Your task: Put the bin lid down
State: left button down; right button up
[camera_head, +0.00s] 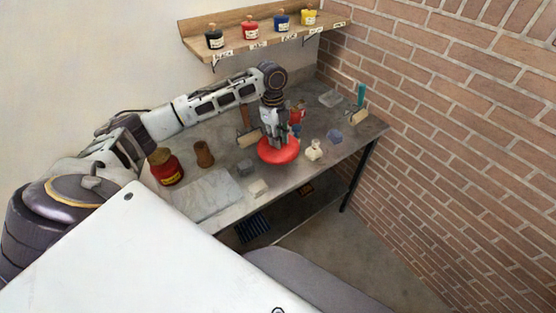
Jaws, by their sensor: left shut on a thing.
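A round red lid (279,152) shows over the right half of the grey worktable. My left gripper (275,138) points down at the lid's middle and is shut on it; the fingertips are partly hidden against its top. The lid looks about level. I cannot tell whether it touches the table or hangs just above it, and what lies under it is hidden. My right gripper is not in view.
The worktable (228,190) holds a red jar (166,167), a brown cylinder (204,154), a pale slab (205,193), small grey blocks (245,168) and a cream figure (313,150). A shelf (262,35) with paint pots hangs behind. A brick wall (455,130) bounds the right.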

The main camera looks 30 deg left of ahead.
pick_arm(q)
jog(key=shift+f, duration=2.2)
jog(key=shift+f+p, duration=0.3)
jog(key=shift+f, duration=2.2)
jog(key=shift+f, duration=0.1)
jog(key=c, duration=1.2)
grip_release()
jog(key=shift+c, duration=0.2)
jog(key=shift+r, duration=0.2)
jog(key=shift+w+a+r+b, duration=0.15)
jog(key=shift+a+r, duration=0.1)
jog(key=shift+r, duration=1.7)
jog(key=shift+s+a+r+b, duration=0.1)
jog(key=shift+a+r+b, duration=0.1)
jog(key=shift+r, duration=1.8)
jog(key=shift+w+a+r+b, duration=0.1)
jog(key=shift+a+r, duration=0.15)
jog(key=shift+r, duration=1.7)
